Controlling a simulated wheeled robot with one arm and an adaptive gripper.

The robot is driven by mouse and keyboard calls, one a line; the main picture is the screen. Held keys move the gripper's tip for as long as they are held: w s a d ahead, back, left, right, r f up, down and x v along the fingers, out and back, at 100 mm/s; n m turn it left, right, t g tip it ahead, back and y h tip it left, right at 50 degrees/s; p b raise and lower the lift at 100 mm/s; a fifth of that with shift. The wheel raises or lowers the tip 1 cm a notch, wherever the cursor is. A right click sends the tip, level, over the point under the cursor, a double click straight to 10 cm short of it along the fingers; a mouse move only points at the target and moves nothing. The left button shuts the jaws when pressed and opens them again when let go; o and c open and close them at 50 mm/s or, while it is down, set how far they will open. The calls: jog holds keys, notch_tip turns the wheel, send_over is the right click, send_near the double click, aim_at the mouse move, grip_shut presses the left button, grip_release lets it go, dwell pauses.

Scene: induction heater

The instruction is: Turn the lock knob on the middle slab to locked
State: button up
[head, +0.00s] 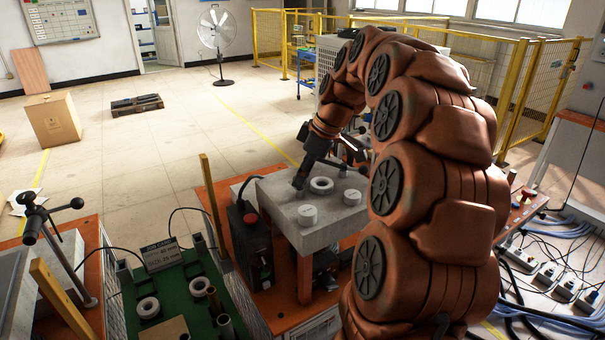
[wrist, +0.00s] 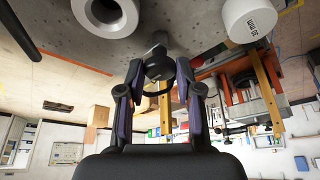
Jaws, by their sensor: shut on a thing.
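The middle slab (head: 275,217) is a grey block on an orange stand in the head view. Its underside-up surface shows at the top of the wrist view (wrist: 200,22). My gripper (head: 299,183) reaches down to the slab's far left part. In the wrist view my gripper (wrist: 157,70) is shut on a dark, rounded knob (wrist: 157,62) with a grey stem at the slab. The fingers stand on either side of it. In the head view the knob is mostly hidden by the gripper, and its marking cannot be read.
A white ring (head: 321,185) and two white cylinders (head: 307,215) (head: 352,197) stand on the slab close to my gripper. A black box with a red button (head: 250,218) is left of the slab. A green tray (head: 185,300) with rings and posts lies nearer. Open floor lies beyond.

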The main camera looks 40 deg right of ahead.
grip_shut()
jog(key=shift+f+m+b, duration=0.1)
jog(key=shift+m+b, duration=0.2)
jog(key=shift+b, duration=0.2)
jog(key=m+b, duration=0.1)
jog(key=m+h+b, duration=0.1)
jog(key=b, duration=0.1)
jog(key=shift+s+a+f+m+t, duration=0.1)
jog(key=shift+f+m+t, duration=0.05)
jog(key=shift+m+t, duration=0.2)
jog(key=m+h+b, duration=0.2)
jog(key=m+b, duration=0.1)
jog(key=m, duration=0.1)
jog(key=shift+a+m, duration=0.15)
jog(key=shift+m, duration=0.2)
jog(key=m+h+b, duration=0.1)
jog(key=m, duration=0.1)
jog(key=m+h+b, duration=0.1)
jog(key=m, duration=0.2)
jog(key=shift+a, duration=0.15)
jog(key=shift+a+r+m+g+h+b, duration=0.15)
jog(key=shift+m+g+h, duration=0.25)
jog(key=shift+m, duration=0.8)
jog(key=shift+d+r+m+g+h+b, duration=0.1)
jog(key=shift+m+g+h+b, duration=0.2)
jog(key=shift+m, duration=0.9)
